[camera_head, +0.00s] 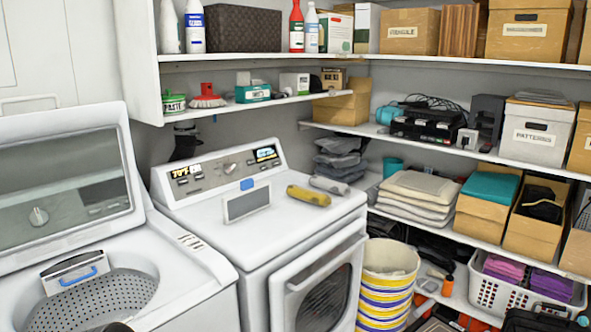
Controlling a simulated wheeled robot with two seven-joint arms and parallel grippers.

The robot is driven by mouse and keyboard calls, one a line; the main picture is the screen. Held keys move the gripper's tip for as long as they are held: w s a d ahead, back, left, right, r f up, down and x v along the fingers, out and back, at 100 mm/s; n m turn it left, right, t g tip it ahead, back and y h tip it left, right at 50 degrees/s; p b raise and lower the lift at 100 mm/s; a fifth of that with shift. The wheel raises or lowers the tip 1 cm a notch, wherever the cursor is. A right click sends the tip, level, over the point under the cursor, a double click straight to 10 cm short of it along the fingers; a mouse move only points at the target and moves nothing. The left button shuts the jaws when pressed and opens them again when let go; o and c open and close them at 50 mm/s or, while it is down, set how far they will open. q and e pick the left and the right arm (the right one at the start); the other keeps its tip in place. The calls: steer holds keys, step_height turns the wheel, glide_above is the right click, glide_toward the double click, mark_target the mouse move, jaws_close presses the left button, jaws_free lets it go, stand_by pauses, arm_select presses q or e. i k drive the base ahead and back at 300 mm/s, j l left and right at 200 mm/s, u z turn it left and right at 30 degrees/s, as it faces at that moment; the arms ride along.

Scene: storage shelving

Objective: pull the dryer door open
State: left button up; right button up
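The white dryer (270,230) stands in the middle of the view, its control panel at the back. Its door (291,304) is on the front face, with a dark rounded window (325,300) and a pale bar-like edge along the top. The door looks closed against the body; its lower part is cut off by the picture's bottom edge. Neither gripper's fingers show. Small dark shapes at the bottom edge, at left and right, may be parts of my arms, but too little shows to tell.
A white washer (190,290) with its lid (65,200) up stands left of the dryer. A striped bucket (385,300) stands close to the dryer's right side. A white laundry basket (525,298) and loaded shelves (420,146) are at right. A yellow object (308,195) lies on the dryer.

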mark_target(316, 292)
steer(key=i+l+u, duration=0.1)
steer(key=u, duration=0.4)
steer(key=i+l+u, duration=0.35)
steer(key=l, duration=0.35)
steer(key=i+l+u, duration=0.15)
steer(key=i+l, duration=0.15)
steer(key=i+l+u, duration=0.2)
steer(key=l, duration=0.35)
steer(key=i+l, duration=0.15)
steer(key=l, duration=0.2)
steer(key=i+l, duration=0.1)
steer(key=l, duration=0.25)
steer(key=i+l, duration=0.15)
steer(key=l, duration=0.2)
steer(key=i+l, duration=0.15)
steer(key=l, duration=0.25)
steer(key=i+l, duration=0.1)
steer(key=l, duration=0.25)
